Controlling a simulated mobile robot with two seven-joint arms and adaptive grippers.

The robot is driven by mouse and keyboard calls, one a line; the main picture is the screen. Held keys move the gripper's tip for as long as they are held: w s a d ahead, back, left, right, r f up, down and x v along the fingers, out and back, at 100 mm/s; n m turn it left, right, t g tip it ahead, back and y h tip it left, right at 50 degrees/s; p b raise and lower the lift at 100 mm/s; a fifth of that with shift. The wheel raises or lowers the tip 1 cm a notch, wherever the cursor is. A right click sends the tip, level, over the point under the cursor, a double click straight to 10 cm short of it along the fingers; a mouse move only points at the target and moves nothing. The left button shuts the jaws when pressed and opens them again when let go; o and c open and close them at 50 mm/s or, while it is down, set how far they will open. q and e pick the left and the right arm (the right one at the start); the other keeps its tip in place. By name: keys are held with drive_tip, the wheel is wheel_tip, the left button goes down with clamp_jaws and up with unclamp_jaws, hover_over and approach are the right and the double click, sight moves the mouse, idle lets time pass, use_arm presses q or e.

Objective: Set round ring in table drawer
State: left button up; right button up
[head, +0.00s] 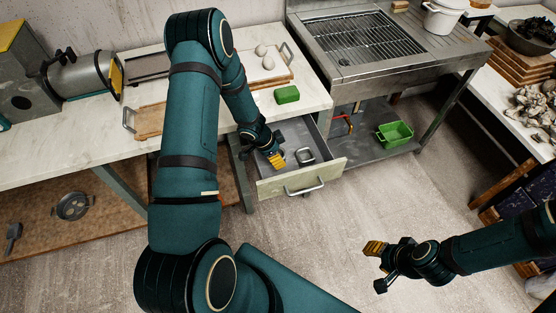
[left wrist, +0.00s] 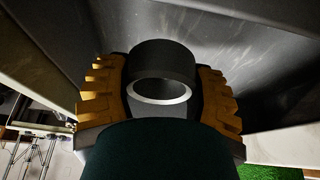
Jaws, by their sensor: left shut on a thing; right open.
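The table drawer (head: 270,188) is pulled out below the worktop in the head view. My left gripper (head: 276,160) reaches down into the drawer at its left side. In the left wrist view it is shut on the round ring (left wrist: 165,53), a dark short cylinder with a pale inner rim, between its yellow fingers. The ring is hidden or too small to make out in the head view. I cannot tell whether it touches the drawer floor. My right gripper (head: 377,268) is open and empty over the floor, well right of the drawer.
A squarish metal ring (head: 305,156) lies in the drawer, right of my left gripper. A green block (head: 287,94) sits on the worktop above. A tray with pale round things (head: 268,62) stands behind it. A green bin (head: 395,134) is on the shelf right of the drawer.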

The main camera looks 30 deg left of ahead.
use_arm(q)
wheel_tip(320, 180, down, 2)
drive_tip(key=shift+f+b, duration=0.25)
drive_tip(key=shift+b, duration=0.2)
drive_tip(key=shift+f+b, duration=0.8)
drive_tip(key=shift+f, duration=0.75)
drive_tip(key=shift+f, duration=0.2)
drive_tip(key=o, duration=1.3)
drive_tip(key=shift+r, duration=0.15)
